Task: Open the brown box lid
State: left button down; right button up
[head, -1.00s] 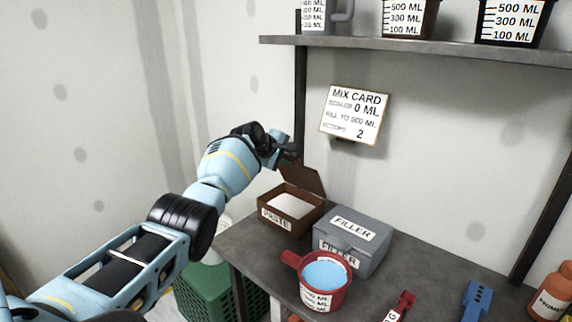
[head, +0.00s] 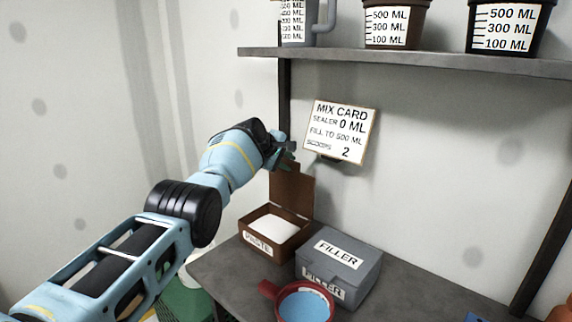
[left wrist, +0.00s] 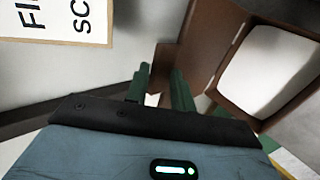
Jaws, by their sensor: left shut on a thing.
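The brown box (head: 262,240), labelled PASTE, stands on the bench with white contents showing. Its brown lid (head: 292,188) is raised and stands about upright at the box's back edge. My left gripper (head: 287,158) is at the top of the lid, its fingertips partly hidden in the head view. In the left wrist view the green fingers (left wrist: 160,88) are on either side of a brown part at the lid's edge, and the lid (left wrist: 208,42) and open box (left wrist: 238,102) show beside them. My right gripper is in neither view.
A closed grey FILLER box (head: 362,278) stands close to the right of the brown box. A red cup (head: 268,290) with blue contents is in front. The mix card (head: 340,130) is on the wall near the gripper, below a shelf (head: 400,58) with measuring containers.

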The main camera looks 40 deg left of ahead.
pick_arm(q)
jog(key=shift+w+d, duration=0.15)
jog(key=shift+w, duration=0.25)
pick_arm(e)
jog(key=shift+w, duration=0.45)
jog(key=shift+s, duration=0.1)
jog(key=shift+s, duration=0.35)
pick_arm(q)
jog(key=c, duration=1.5)
grip_release()
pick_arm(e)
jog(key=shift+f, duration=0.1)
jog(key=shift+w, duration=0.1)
